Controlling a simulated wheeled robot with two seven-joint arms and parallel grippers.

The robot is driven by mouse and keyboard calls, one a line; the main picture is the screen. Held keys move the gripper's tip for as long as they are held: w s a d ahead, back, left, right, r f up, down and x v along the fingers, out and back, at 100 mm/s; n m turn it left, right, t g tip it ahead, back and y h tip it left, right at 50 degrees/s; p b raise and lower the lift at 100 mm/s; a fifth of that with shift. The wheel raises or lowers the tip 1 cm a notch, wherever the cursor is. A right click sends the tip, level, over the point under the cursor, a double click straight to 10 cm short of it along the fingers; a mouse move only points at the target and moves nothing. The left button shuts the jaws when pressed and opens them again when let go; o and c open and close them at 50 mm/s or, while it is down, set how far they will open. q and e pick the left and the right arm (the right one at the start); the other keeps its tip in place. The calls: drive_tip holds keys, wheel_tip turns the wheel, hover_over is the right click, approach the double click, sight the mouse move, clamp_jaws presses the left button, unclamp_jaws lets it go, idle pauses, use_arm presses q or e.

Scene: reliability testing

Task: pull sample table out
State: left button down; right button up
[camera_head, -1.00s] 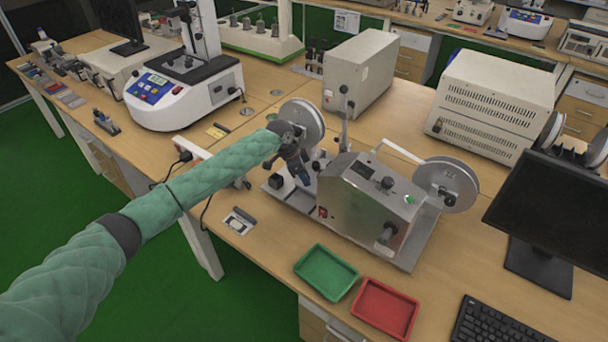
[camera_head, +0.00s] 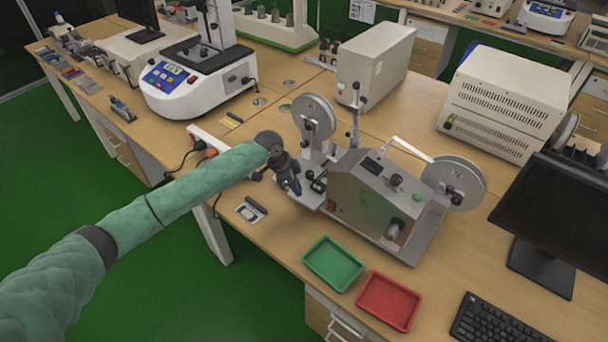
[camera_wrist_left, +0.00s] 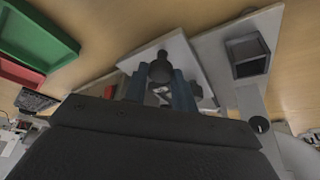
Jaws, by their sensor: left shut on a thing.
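The metal test machine (camera_head: 372,197), with a grey reel on each side, stands on the wooden bench. Its sample table sits low at the machine's left end; in the left wrist view a pale flat plate (camera_wrist_left: 197,62) with a black knob (camera_wrist_left: 160,68) shows there. My left gripper (camera_head: 290,184) reaches down to this end from the left. In the left wrist view, its two blue-grey fingers (camera_wrist_left: 159,90) are shut around the knob's post. The arm and gripper hide much of the table in the head view. My right gripper is not in view.
A green tray (camera_head: 333,264) and a red tray (camera_head: 388,301) lie in front of the machine. A small white-and-black item (camera_head: 250,210) lies near the bench edge below my arm. A monitor (camera_head: 555,215) and keyboard (camera_head: 500,322) stand at the right; a beige box (camera_head: 368,65) stands behind.

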use_arm(q)
drive_tip(key=shift+s+a, duration=0.2)
drive_tip(key=shift+s, duration=0.05)
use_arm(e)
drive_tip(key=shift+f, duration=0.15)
use_arm(q)
drive_tip(key=c, duration=1.2)
unclamp_jaws()
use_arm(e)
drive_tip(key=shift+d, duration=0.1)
use_arm(q)
drive_tip(key=shift+o, duration=0.2)
drive_tip(key=shift+r, duration=0.15)
drive_tip(key=shift+a+r, duration=0.15)
drive_tip(key=shift+r, duration=0.05)
drive_tip(key=b+v, duration=0.3)
drive_tip(key=v, duration=0.4)
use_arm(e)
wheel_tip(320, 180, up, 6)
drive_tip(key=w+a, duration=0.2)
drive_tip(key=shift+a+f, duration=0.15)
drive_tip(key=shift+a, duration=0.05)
